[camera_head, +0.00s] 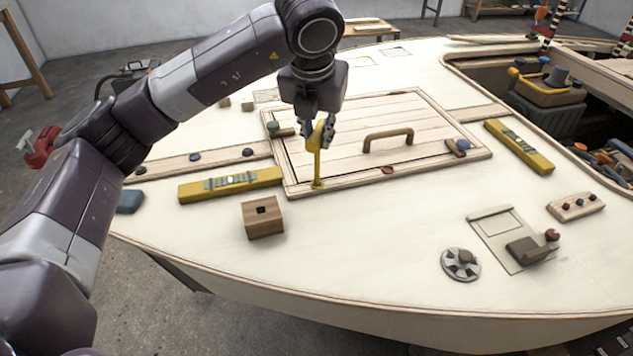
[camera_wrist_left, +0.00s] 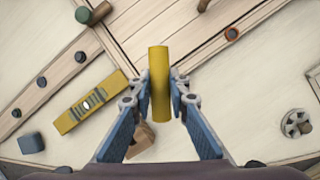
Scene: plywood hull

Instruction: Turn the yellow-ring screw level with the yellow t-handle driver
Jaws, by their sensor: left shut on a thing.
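The yellow t-handle driver (camera_head: 317,165) stands upright at the near left corner of the wooden hatch frame. My left gripper (camera_head: 319,132) is shut on its handle from above. In the left wrist view the yellow handle (camera_wrist_left: 159,84) sits between the two fingers of my left gripper (camera_wrist_left: 160,90). The driver's tip meets the frame at a small yellow spot (camera_head: 317,184), which looks like the yellow-ring screw. The driver and its handle hide the screw's head, so its height cannot be told. My right gripper is not in view.
A wooden block with a square hole (camera_head: 263,220) stands near the driver. Yellow levels lie left (camera_head: 230,184) and right (camera_head: 519,146). The hatch handle (camera_head: 388,138) rises from the panel. A red-ringed screw (camera_head: 387,170) sits along the frame's front edge. The front deck centre is clear.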

